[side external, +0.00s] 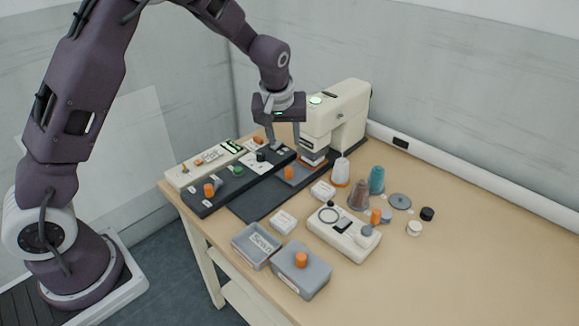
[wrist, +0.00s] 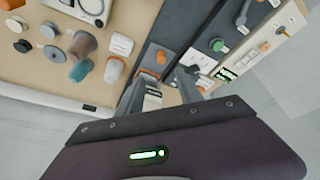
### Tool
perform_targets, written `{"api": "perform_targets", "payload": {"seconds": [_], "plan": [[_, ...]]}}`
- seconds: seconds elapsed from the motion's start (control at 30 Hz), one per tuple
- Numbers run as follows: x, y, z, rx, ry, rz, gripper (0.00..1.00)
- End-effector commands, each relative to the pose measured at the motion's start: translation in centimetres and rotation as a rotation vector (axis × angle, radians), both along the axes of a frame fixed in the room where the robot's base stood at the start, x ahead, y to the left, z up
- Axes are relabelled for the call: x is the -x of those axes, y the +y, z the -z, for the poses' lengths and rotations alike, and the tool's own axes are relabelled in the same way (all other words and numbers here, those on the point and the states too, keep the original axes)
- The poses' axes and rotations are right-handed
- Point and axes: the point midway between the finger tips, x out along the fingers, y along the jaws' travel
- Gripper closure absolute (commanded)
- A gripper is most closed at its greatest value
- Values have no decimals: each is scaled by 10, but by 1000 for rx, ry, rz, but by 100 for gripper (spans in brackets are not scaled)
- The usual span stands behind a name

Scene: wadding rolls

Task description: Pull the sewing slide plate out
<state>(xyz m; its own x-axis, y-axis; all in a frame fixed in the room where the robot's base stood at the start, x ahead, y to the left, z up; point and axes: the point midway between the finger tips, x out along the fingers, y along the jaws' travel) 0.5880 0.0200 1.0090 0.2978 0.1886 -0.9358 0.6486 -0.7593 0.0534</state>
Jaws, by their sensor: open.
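The slide plate (side external: 297,179) is a flat grey piece with an upright orange knob (side external: 289,173). It lies on the dark strip at the foot of the cream sewing machine (side external: 345,115). In the wrist view the plate (wrist: 150,66) and its orange knob (wrist: 161,57) show just beyond my fingertips. My gripper (side external: 285,147) points down above the strip, beside the machine head and higher than the knob. Its fingers are apart with nothing between them, and in the wrist view my gripper (wrist: 160,80) is not around the knob.
A black panel (side external: 222,196) with orange and green knobs lies left of the plate, with a cream panel (side external: 180,180) behind it. Thread cones (side external: 359,195), a grey open box (side external: 250,252), a lidded grey box (side external: 310,283) and a cream device (side external: 330,235) stand in front and right. The right tabletop is clear.

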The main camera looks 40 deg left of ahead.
Motion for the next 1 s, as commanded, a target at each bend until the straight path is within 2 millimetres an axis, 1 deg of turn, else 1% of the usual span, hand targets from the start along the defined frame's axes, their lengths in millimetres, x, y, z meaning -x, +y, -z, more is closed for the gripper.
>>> {"api": "perform_targets", "payload": {"seconds": [0.03,0.1,0.13,0.2,0.37,0.5,0.6,0.7,0.93,1.0], "plan": [[-12,5,28,-21,12,-24,57],[-25,11,55,-45,12,-56,57],[-28,13,64,-52,11,-64,57],[-33,15,76,-62,8,-76,57],[-40,22,100,-65,10,-81,57],[-47,30,125,-65,11,-80,57],[-51,33,138,-65,9,-80,57],[-53,35,144,-64,9,-80,57],[-53,35,144,-64,9,-79,57],[-53,35,144,-64,9,-79,71]]}}
